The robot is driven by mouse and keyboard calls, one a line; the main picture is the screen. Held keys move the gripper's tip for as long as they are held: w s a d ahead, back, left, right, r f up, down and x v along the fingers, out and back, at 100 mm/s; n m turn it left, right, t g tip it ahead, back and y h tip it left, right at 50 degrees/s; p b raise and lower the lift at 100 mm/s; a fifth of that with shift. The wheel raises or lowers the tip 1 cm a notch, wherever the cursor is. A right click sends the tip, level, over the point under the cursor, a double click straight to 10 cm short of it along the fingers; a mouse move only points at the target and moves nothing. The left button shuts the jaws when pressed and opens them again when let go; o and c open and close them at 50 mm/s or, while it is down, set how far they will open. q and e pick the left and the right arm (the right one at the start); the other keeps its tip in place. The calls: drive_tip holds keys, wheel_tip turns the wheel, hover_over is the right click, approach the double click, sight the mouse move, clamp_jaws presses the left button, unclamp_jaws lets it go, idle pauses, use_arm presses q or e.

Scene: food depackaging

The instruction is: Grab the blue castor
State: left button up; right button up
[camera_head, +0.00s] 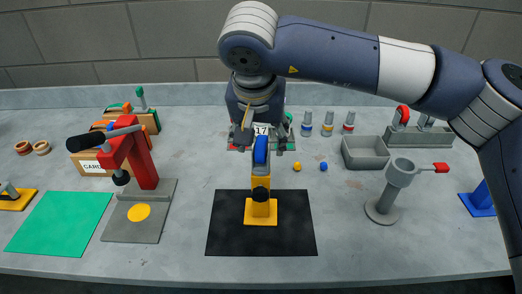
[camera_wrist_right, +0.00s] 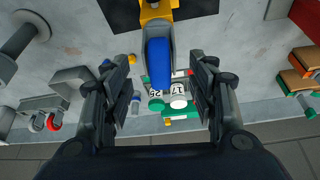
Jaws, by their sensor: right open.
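The blue castor (camera_head: 261,151) has a blue wheel in a grey housing and stands upright on a yellow stand (camera_head: 262,214) on a black mat (camera_head: 228,225). My right gripper (camera_head: 250,130) is just behind and above the castor in the head view. In the right wrist view the blue castor (camera_wrist_right: 158,65) lies between the two spread fingers of the right gripper (camera_wrist_right: 160,85), with a visible gap on each side. The gripper is open and holds nothing. My left gripper does not show.
A red press (camera_head: 143,165) stands on the left beside a green mat (camera_head: 60,222). A grey bin (camera_head: 366,153), a grey stand with a red handle (camera_head: 385,206) and red-wheeled castors (camera_head: 402,116) are on the right. Small bottles (camera_head: 328,123) stand at the back.

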drive_tip(key=shift+x, duration=0.95)
drive_tip(key=shift+c, duration=0.5)
drive_tip(key=c, duration=1.2)
drive_tip(key=shift+o, duration=0.2)
drive_tip(key=shift+r, duration=0.1)
